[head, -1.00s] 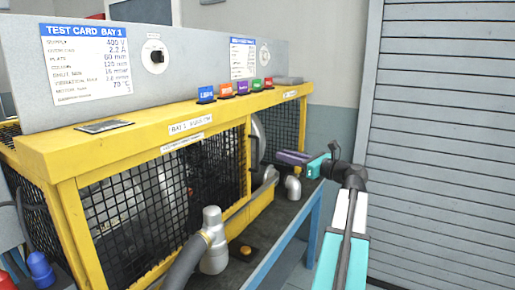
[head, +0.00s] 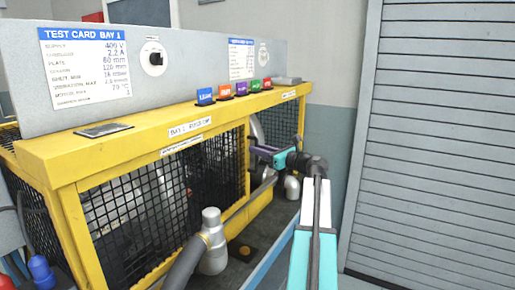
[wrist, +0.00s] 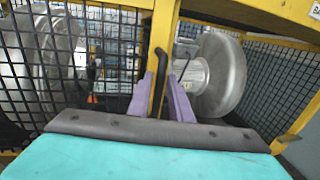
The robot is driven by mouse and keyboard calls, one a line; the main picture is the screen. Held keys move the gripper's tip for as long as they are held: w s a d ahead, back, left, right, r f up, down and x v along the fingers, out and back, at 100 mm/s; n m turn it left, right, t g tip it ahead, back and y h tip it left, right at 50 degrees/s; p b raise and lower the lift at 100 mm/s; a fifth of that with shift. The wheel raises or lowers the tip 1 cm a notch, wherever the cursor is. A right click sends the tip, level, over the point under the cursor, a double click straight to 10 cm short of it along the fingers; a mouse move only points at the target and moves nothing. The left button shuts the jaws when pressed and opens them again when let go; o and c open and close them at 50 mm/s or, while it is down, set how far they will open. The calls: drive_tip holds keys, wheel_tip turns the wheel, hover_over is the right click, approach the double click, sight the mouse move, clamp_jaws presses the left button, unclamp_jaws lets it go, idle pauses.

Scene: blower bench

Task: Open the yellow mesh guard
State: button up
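The yellow-framed mesh guard (head: 165,200) covers the front of the left bay and looks closed. Its black mesh also fills the left of the wrist view (wrist: 105,50). A black upright handle (wrist: 158,70) is at the guard's right edge, in front of a yellow post. My gripper (wrist: 160,80) has its two purple fingers apart, one on each side of the handle. Whether either finger touches it I cannot tell. In the head view my gripper (head: 257,151) reaches the guard's right edge and hides most of the handle.
A grey pipe elbow (head: 212,240) with a hose stands before the guard. A smaller elbow (head: 292,187) is below my gripper. A silver round blower housing (wrist: 218,75) is right of the post. Coloured tags (head: 240,88) line the yellow top beam.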

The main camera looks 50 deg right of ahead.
drive_tip(key=shift+w, duration=0.7)
